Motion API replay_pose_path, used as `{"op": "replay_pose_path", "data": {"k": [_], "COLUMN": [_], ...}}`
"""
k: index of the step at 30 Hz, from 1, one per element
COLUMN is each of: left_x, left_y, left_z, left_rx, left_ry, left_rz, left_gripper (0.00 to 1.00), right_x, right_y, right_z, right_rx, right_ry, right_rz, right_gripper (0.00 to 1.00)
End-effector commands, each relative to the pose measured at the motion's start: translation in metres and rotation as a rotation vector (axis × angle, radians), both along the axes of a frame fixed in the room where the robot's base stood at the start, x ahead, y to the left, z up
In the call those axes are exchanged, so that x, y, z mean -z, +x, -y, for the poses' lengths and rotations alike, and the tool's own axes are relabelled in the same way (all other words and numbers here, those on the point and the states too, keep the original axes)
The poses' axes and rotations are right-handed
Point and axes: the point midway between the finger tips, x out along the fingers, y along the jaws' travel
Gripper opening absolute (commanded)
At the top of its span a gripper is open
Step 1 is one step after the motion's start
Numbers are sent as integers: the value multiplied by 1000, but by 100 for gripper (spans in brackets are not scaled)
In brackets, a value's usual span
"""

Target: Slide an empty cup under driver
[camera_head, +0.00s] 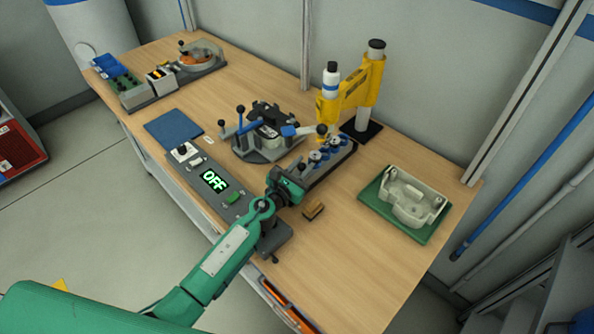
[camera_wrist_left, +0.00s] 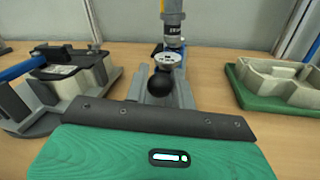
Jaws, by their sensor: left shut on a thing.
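The yellow-armed driver (camera_head: 329,81) stands upright at the back of the bench; its lower end shows in the wrist view (camera_wrist_left: 173,22). Below it lies a grey slide (camera_head: 320,171) with blue-and-metal cups (camera_head: 315,156) in a row. In the wrist view a pale cup (camera_wrist_left: 166,58) with dark specks sits close to the driver's tip; I cannot tell exactly how they line up. My left gripper (camera_head: 292,187) is at the slide's near end, shut on what looks like its black ball knob (camera_wrist_left: 160,83). The fingertips are hidden.
A clamp fixture (camera_head: 262,133) stands left of the slide. A pale housing (camera_head: 408,197) sits on a green base (camera_head: 385,211) at right. The bench front right is clear.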

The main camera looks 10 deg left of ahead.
Motion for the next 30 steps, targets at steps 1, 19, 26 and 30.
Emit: {"op": "replay_pose_path", "data": {"k": [1,19,26,30], "left_x": [1,1,2,3], "left_y": [-1,-3,-35,-65], "left_z": [0,-2,-14,-27], "left_rx": [0,0,1,1], "left_ry": [1,2,5,4], "left_rz": [-2,-1,-2,-4], "left_gripper": [0,45,45,45], "right_x": [0,0,-3,-1], "right_y": [0,0,0,0], "right_z": [0,0,1,2], "right_rx": [0,0,0,-1], "right_ry": [0,0,-1,-2], "right_rz": [0,0,0,0], "right_gripper": [36,36,36,36]}}
